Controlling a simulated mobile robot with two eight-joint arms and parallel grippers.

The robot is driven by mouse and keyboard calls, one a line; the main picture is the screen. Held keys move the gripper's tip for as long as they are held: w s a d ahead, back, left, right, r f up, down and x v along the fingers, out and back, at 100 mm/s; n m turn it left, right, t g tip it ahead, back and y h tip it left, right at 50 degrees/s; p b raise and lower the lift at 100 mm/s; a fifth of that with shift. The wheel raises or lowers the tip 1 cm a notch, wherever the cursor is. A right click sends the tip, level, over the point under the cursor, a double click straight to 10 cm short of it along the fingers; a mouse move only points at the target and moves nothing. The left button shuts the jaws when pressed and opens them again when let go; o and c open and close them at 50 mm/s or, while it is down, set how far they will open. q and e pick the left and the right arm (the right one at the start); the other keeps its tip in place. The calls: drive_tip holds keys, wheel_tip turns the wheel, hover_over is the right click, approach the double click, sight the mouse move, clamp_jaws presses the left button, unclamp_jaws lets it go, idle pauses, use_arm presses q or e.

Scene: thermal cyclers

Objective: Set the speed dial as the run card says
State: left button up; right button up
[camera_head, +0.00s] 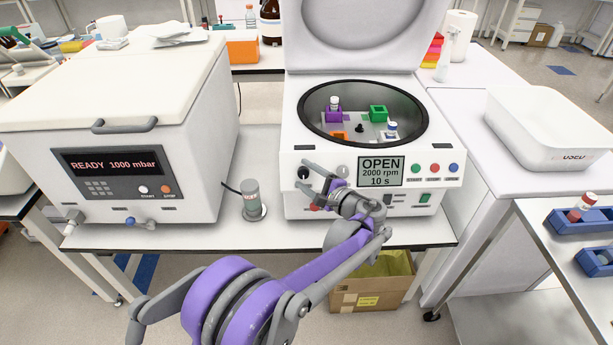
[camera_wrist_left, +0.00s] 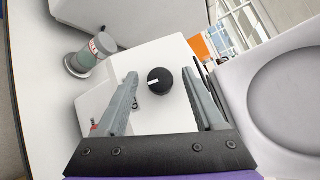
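The centrifuge (camera_head: 292,125) stands with its lid (camera_head: 365,35) up; its screen (camera_head: 380,171) reads OPEN, 2000 rpm, 10 s. A black dial (camera_head: 304,173) with a white pointer mark is on its front panel at left. The dial also shows in the left wrist view (camera_wrist_left: 159,82), between the fingers, with a gap on each side. My left gripper (camera_head: 301,174) is open, with its fingertips on either side of the dial; depth to the panel is hard to tell. I cannot make out a run card. My right gripper is out of view.
A vacuum oven-like box (camera_head: 110,180) reading READY 1000 mbar stands at left. A small grey cylinder (camera_head: 252,200) stands between the machines. Coloured tube holders (camera_head: 378,113) sit in the open bowl. A white tray (camera_head: 540,125) is at right, a cardboard box (camera_head: 365,293) below.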

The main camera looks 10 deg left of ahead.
use_arm(q)
drive_tip(key=v, duration=1.1)
drive_tip(key=shift+w, duration=0.1)
